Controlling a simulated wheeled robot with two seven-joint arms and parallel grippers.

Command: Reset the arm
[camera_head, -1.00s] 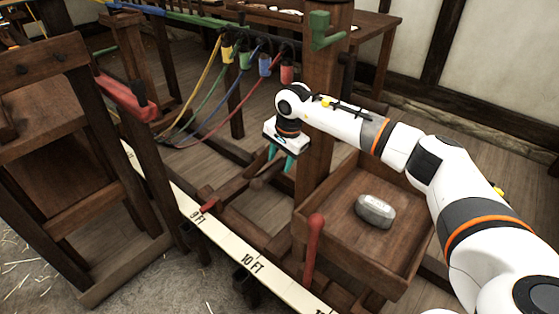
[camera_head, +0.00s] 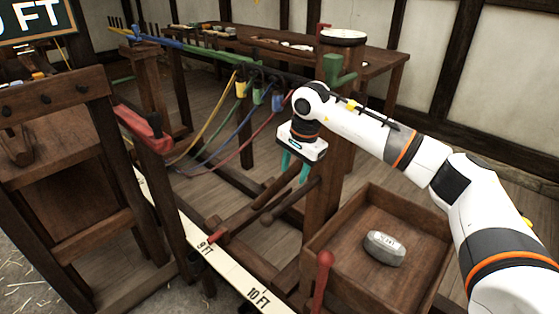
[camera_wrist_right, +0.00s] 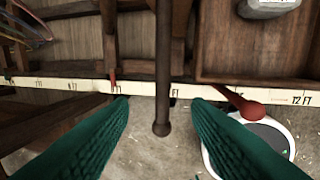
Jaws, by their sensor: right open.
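My right arm comes in from the right in the head view. Its gripper (camera_head: 295,172) points down with its two teal fingers apart, above the wooden frame. In the right wrist view the green fingers (camera_wrist_right: 160,115) stand wide apart. A dark wooden rod with a knobbed end (camera_wrist_right: 162,85) shows between them in the picture; I cannot tell how far below them it is. Nothing is seen held. My left gripper is not in view.
A wooden tray (camera_head: 328,225) holds a grey weight (camera_head: 384,249). A red-handled lever (camera_head: 322,275) stands beside the tray. A marked scale strip (camera_head: 232,270) runs along the frame. Coloured ropes (camera_head: 215,125) hang behind the gripper. A wooden stand (camera_head: 60,218) is on the left.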

